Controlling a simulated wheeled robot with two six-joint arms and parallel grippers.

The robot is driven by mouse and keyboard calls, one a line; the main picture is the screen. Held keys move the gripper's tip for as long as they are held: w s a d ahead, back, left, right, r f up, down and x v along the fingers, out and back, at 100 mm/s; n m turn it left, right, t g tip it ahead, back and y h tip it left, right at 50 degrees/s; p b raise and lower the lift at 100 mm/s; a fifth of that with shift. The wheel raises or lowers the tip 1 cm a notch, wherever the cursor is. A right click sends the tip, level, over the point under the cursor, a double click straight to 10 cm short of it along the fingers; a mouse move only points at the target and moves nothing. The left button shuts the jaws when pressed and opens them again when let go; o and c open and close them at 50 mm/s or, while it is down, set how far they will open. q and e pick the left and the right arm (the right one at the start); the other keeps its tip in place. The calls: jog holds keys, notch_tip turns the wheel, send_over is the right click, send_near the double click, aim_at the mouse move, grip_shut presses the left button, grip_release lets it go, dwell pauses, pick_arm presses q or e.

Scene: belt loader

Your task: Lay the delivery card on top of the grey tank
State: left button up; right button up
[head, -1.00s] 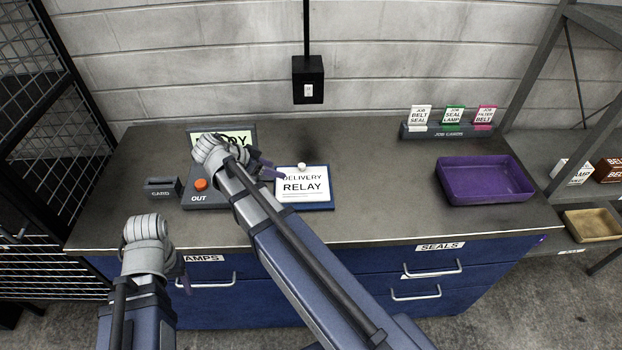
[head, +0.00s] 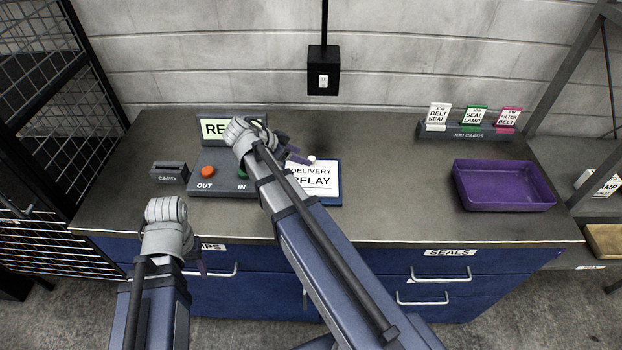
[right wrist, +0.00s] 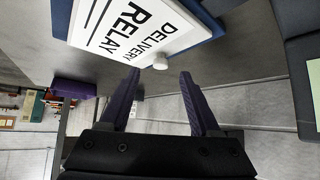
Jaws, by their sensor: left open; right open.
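The delivery card (head: 318,180) is a white card reading DELIVERY RELAY, lying on a blue board on the bench, right of the button console. It has a small white knob (head: 311,159) near its far edge. My right gripper (head: 297,157) is open, close to the knob. In the right wrist view the card (right wrist: 128,28) is at the top, and the knob (right wrist: 160,61) lies just beyond the gap between my open fingertips (right wrist: 160,73); contact is not clear. My left gripper (head: 202,264) is open and empty at the bench's front edge. No grey tank is in view.
The console has an orange OUT button (head: 208,171) and a lit sign (head: 216,128), partly hidden by my right arm. A CARD holder (head: 169,173) stands left. A purple tray (head: 507,206) and job-card rack (head: 465,132) stand right. The bench between card and tray is clear.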

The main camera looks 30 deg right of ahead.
aim_at(311, 175)
jog(key=b+x, duration=0.2)
jog(key=x, duration=0.2)
jog(key=shift+a+f+b, duration=0.1)
jog(key=shift+f+b, duration=0.05)
jog(key=shift+b, duration=0.15)
jog(key=shift+w+d+f, duration=0.1)
jog(key=shift+d+f, duration=0.15)
jog(key=shift+d, duration=0.15)
jog(key=shift+r, duration=0.1)
grip_shut()
